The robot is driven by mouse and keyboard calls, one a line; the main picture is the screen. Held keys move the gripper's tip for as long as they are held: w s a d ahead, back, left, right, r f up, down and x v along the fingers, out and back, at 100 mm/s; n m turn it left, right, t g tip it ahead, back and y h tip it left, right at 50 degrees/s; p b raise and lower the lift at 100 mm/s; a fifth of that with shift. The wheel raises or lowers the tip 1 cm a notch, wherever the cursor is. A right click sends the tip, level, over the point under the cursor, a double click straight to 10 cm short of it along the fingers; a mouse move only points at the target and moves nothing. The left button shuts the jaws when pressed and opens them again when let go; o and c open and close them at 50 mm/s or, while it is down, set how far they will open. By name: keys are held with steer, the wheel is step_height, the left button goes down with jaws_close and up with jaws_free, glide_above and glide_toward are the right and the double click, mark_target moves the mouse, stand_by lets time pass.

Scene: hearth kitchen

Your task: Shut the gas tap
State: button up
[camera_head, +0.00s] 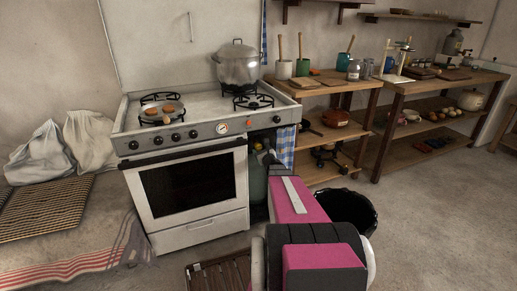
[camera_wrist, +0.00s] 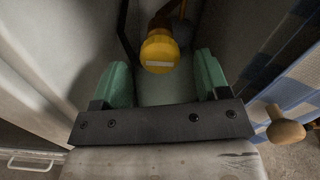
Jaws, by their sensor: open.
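The gas tap is a round yellow knob (camera_wrist: 159,52) with a pale bar across its face, lying about level in the wrist view. It sits beyond and between the two green fingertips of my gripper (camera_wrist: 163,66). The fingers are apart, with a gap on both sides of the knob; I see no contact. A grey-green gas cylinder (camera_head: 257,186) stands in the gap right of the stove, partly hidden by my arm. In the head view, my gripper is at this gap, too small and dark to make out well.
The white stove (camera_head: 195,190) stands close on the left, with a pan and pot on top. A blue checked cloth (camera_head: 284,147) hangs close on the right. A rounded wooden knob (camera_wrist: 286,129) is at the wrist view's right. A black bucket (camera_head: 348,208) stands beside my arm.

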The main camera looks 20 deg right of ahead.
mark_target(259, 148)
steer(key=w, duration=0.3)
steer(key=shift+w, duration=0.4)
steer(key=shift+a, duration=0.1)
steer(key=c, duration=0.9)
steer(key=shift+c, duration=0.2)
